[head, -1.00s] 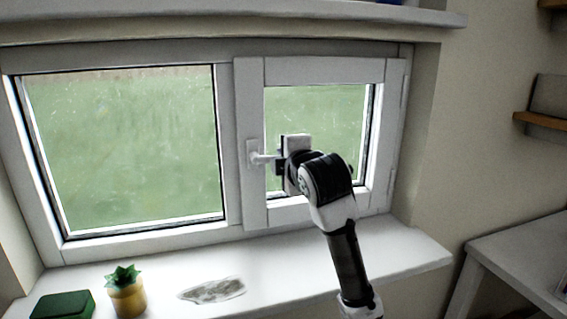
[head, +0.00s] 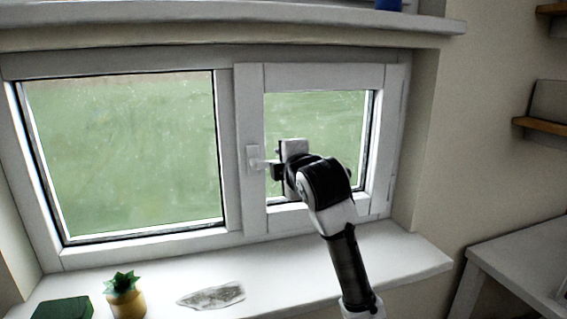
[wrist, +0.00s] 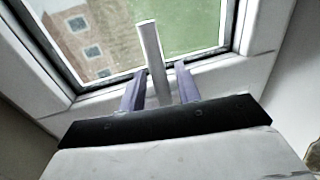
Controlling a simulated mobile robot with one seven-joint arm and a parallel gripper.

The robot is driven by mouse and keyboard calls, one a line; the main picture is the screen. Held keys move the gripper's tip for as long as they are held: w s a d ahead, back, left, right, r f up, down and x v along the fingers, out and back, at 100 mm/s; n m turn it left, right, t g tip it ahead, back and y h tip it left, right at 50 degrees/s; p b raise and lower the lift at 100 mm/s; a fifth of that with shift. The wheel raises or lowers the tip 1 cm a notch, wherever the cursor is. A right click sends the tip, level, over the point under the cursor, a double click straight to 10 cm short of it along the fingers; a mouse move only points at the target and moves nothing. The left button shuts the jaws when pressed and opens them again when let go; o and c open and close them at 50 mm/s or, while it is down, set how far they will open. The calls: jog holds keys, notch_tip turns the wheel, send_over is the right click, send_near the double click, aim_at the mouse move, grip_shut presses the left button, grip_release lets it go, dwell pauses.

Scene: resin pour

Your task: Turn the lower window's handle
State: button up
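The lower window's right sash (head: 250,200) carries a white handle (head: 261,163) on its left side. Its lever points roughly level to the right, toward my gripper (head: 278,167). In the wrist view the handle is a pale bar (wrist: 152,60) standing between the two purple fingers of my gripper (wrist: 160,84). The fingers are apart, one on each side of the bar, with a visible gap on the right side. The left finger is very near the bar, and I cannot tell whether it touches. The lever's far end is partly hidden by my gripper in the head view.
The white sill (head: 290,270) below holds a potted plant (head: 125,295), a green box (head: 63,309) and a flat grey patterned piece (head: 212,296). A ledge (head: 200,15) runs above the window. A white table (head: 520,260) stands at the right. The glass lies close behind my gripper.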

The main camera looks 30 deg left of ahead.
jog(key=b+v, duration=0.3)
jog(key=v, duration=1)
jog(key=shift+s+d+r, duration=0.15)
jog(key=shift+s+d, duration=0.05)
jog(key=shift+d, duration=0.1)
